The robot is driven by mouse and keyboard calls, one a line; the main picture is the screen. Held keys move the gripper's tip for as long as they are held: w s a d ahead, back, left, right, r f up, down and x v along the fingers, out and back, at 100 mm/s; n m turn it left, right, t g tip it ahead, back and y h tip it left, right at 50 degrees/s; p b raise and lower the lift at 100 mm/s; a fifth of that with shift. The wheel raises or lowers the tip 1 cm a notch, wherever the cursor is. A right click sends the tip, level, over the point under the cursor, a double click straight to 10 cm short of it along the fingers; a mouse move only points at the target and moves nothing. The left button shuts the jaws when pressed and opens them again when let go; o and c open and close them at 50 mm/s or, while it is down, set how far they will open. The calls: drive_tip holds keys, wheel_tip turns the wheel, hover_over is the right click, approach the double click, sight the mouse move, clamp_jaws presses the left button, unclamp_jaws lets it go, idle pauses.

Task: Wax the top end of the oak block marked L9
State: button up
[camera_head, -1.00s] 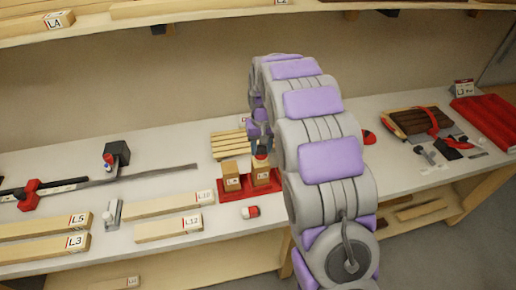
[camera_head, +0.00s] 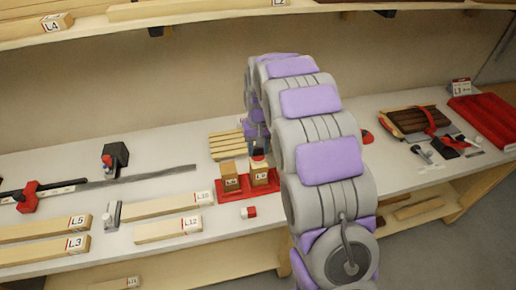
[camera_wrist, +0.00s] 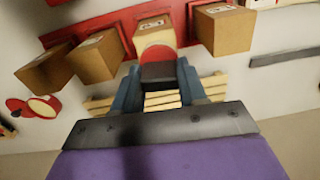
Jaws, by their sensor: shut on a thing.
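The oak block whose small label appears to read L9 (camera_head: 262,177) stands upright in the red tray (camera_head: 236,192), at the right of the two blocks visible there. The wrist view shows this block (camera_wrist: 154,30) just beyond my fingertips. My gripper (camera_wrist: 160,80) is shut on a dark holder (camera_wrist: 160,76) with a round red pad (camera_wrist: 158,54). In the head view the held pad (camera_head: 258,154) is at the block's top end; I cannot tell whether they touch. A red dish with a cream centre (camera_wrist: 40,106), perhaps wax, lies on the bench.
Another upright block (camera_head: 230,181) stands left of it; the wrist view shows more blocks (camera_wrist: 92,56) along the tray. A slatted wood stack (camera_head: 227,145) lies behind. A red-and-white piece (camera_head: 248,212) lies in front. Long boards (camera_head: 168,229) lie left. My arm hides the bench's middle.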

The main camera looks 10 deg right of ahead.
drive_tip(key=shift+r+p, duration=1.1)
drive_tip(key=shift+r, duration=1.6)
drive_tip(key=shift+r+p, duration=0.85)
drive_tip(key=shift+r, duration=0.65)
